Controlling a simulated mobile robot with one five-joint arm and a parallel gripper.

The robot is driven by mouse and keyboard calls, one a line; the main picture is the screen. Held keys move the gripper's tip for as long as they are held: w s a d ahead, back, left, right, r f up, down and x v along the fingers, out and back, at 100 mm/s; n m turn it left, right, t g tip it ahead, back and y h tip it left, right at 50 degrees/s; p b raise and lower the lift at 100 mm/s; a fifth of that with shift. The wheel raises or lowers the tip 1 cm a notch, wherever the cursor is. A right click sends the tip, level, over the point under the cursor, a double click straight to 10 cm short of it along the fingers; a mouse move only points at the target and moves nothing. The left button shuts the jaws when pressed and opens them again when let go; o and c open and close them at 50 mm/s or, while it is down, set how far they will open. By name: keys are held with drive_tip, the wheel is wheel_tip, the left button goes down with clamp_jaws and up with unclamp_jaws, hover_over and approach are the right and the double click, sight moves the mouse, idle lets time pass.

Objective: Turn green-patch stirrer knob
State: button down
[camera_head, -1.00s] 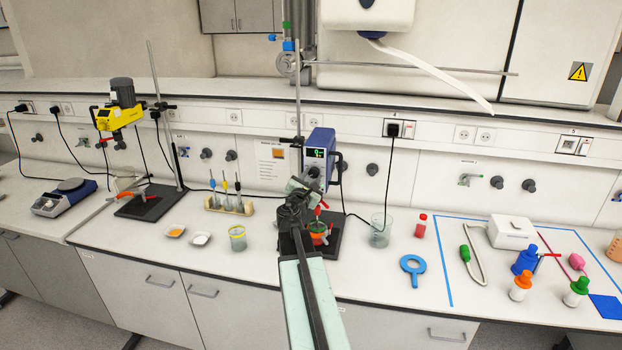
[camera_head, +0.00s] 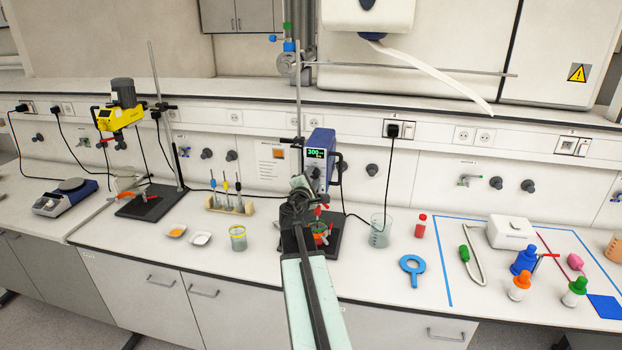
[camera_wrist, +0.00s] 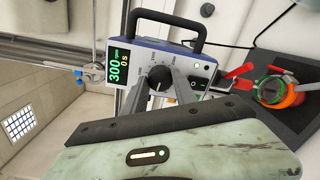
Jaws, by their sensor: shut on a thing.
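The blue overhead stirrer (camera_head: 321,145) stands at the middle of the bench, clamped to a metal rod. It also shows in the wrist view with its carry handle and pale front panel (camera_wrist: 198,68). Its display (camera_wrist: 118,66) reads 300 in green, with 0 s beside it. The dark round knob (camera_wrist: 159,75) sits on the panel next to the display. My gripper (camera_wrist: 160,86) has its grey fingers on both sides of the knob and is shut on it. I cannot make out a separate green patch.
A vessel with red and orange parts (camera_wrist: 278,91) stands on the dark base plate below the stirrer. A glass beaker (camera_head: 380,232) is right of it. A yellow stirrer (camera_head: 119,117) stands at the left. A black cable hangs near the stirrer.

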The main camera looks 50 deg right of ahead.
drive_tip(key=m, duration=0.5)
drive_tip(key=shift+d, duration=0.1)
drive_tip(key=shift+m, duration=2.3)
drive_tip(key=c, duration=1)
unclamp_jaws()
drive_tip(key=shift+d, duration=0.15)
drive_tip(key=shift+o, duration=0.2)
